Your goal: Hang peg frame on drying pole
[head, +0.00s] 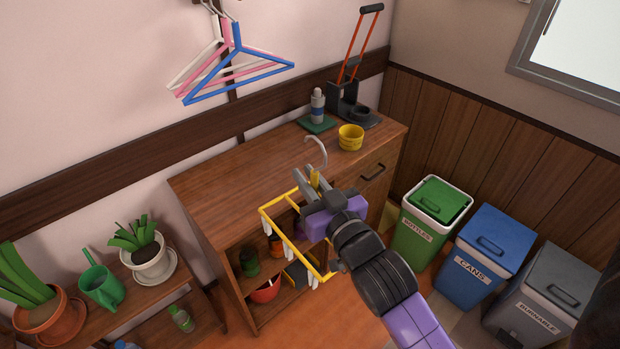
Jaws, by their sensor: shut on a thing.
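The peg frame (281,203) is a yellow rectangular frame with white pegs hanging below it and a grey curved hook (318,148) above. My gripper (314,178) is shut on its upper part, below the hook. It holds the frame in the air in front of the wooden cabinet. My gripper and arm hide part of the frame's right side. I cannot make out a drying pole for certain. Hangers (238,66) in white, pink and blue hang at the top left, and what bears them is mostly cut off by the top edge.
The wooden cabinet (225,185) has a yellow cup (350,138), a bottle (317,104) and a red-handled trolley (354,72) on top. Green, blue and grey bins (485,243) stand at the right. A low shelf with potted plants (148,262) is at the left.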

